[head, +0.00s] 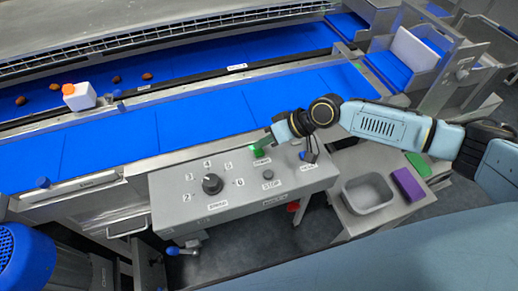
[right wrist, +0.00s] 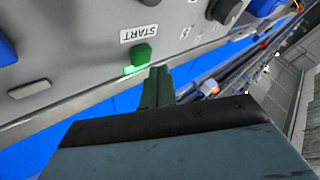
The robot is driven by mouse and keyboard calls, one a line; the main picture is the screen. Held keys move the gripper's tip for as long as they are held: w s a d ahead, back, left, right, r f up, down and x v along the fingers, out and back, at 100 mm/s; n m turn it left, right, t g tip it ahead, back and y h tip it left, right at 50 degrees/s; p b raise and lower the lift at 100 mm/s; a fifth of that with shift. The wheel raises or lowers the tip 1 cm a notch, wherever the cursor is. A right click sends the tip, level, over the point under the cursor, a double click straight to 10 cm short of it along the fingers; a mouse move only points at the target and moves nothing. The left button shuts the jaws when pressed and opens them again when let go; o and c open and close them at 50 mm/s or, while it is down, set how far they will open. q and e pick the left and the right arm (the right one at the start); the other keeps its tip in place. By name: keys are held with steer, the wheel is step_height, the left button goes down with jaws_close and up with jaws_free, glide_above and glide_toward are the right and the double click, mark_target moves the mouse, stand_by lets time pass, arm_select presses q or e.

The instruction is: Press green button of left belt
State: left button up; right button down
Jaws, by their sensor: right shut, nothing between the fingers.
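The grey control panel (head: 237,201) stands in front of the near blue belt (head: 120,137). Its green button (head: 256,151) is lit and sits near the panel's back edge. In the right wrist view the green button (right wrist: 141,54) is beside a label reading START. My right gripper (head: 270,139) is shut and empty, with its fingertips close beside the button. In the right wrist view the narrow shut fingertips (right wrist: 158,73) are just short of the button; I cannot tell whether they touch it. My left gripper is not in view.
A grey bin (head: 367,208), purple block (head: 408,184) and green block (head: 418,164) are at right. Dates (head: 147,76) lie on the far belt.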

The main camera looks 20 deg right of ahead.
mark_target(263, 152)
step_height(263, 152, up, 5)
steer(key=p, duration=0.4)
steer(key=shift+f, duration=0.1)
stand_by(0.6)
